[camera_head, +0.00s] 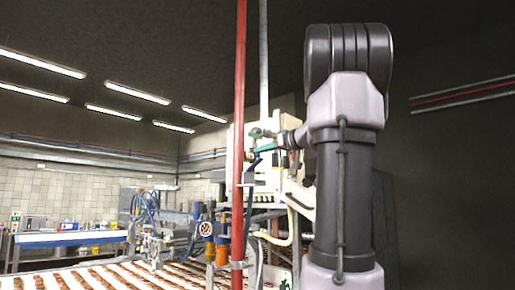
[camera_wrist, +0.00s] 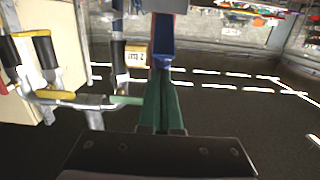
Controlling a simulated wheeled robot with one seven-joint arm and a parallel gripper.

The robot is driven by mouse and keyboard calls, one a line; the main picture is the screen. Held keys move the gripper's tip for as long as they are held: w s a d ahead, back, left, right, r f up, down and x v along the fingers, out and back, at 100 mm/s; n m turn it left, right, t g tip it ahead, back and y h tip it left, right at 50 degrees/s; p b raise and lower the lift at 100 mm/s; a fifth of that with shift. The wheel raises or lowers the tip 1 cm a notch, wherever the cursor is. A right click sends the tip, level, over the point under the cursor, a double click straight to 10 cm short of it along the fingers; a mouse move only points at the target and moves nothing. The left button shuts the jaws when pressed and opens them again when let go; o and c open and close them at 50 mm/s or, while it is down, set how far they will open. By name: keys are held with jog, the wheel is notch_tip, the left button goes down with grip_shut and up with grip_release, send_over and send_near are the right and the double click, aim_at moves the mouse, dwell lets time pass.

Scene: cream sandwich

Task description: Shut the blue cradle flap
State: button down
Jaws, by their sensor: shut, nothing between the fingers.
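My gripper (camera_wrist: 162,76) is in the wrist view with its two green fingers together and nothing between them. A narrow blue part (camera_wrist: 163,40), which looks like the blue cradle flap, stands just past the fingertips. I cannot tell whether the fingers touch it. In the head view my gripper is small and partly hidden beside the red pole, in front of the pale machine. A small blue piece shows beneath it there, but I cannot tell whether it is the flap. The cradle itself is not clear.
A red upright pole (camera_head: 239,120) stands close to my gripper. The pale machine (camera_head: 297,195) stands behind my arm. A conveyor with rows of brown sandwiches (camera_head: 95,275) runs at lower left. Pipes with a yellow-capped fitting (camera_wrist: 55,95) lie left of my fingers in the wrist view.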

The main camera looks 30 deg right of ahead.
aim_at(258, 162)
jog(key=shift+t+y, duration=0.3)
jog(key=shift+t, duration=0.3)
jog(key=shift+s+d+f, duration=0.15)
jog(key=shift+s+f, duration=0.25)
jog(key=shift+f, duration=0.3)
jog(key=shift+s+d+f, duration=0.1)
jog(key=shift+s+f, duration=0.3)
jog(key=shift+f, duration=0.25)
jog(key=shift+s+d+f, duration=0.15)
jog(key=shift+s+f, duration=0.25)
jog(key=shift+f, duration=0.3)
jog(key=shift+f, duration=0.25)
